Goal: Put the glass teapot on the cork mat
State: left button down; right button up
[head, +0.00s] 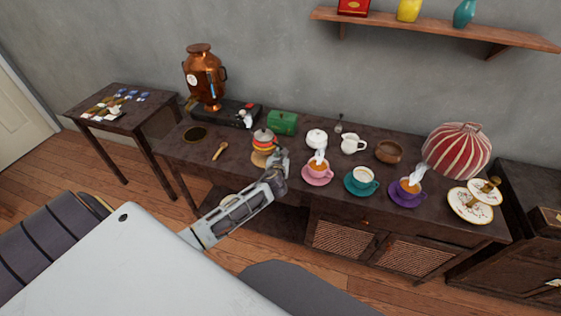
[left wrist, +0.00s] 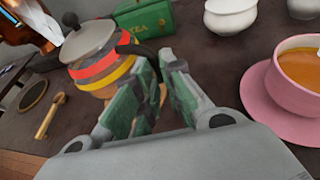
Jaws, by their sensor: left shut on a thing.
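The glass teapot (head: 263,138), with red and yellow bands and a grey lid, is on the left half of the long dark table. It also shows in the left wrist view (left wrist: 98,66), looking upright or nearly so. The tan cork mat (head: 260,160) shows directly under it; I cannot tell whether the base touches the mat. My left gripper (head: 281,160) is at the teapot's right side, and its fingers (left wrist: 155,90) are shut on the dark handle, mostly hidden between them. My right gripper is not in view.
A wooden spoon (head: 220,151) and a dark round plate (head: 194,134) lie to the left. A green tea tin (head: 282,123) stands behind. A pink cup (head: 318,169) is close on the right, with a white sugar bowl (head: 316,138) behind it. A copper samovar (head: 203,80) stands back left.

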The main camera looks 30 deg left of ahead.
pick_arm(q)
notch_tip(320, 180, down, 2)
jog(key=shift+f, duration=0.35)
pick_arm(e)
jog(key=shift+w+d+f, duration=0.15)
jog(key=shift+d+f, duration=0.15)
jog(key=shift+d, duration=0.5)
pick_arm(q)
jog(key=shift+b, duration=0.3)
jog(key=c, duration=1.6)
grip_release()
jog(key=shift+f, duration=0.15)
jog(key=shift+o, duration=0.4)
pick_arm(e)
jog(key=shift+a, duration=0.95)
pick_arm(q)
jog(key=shift+s, duration=0.1)
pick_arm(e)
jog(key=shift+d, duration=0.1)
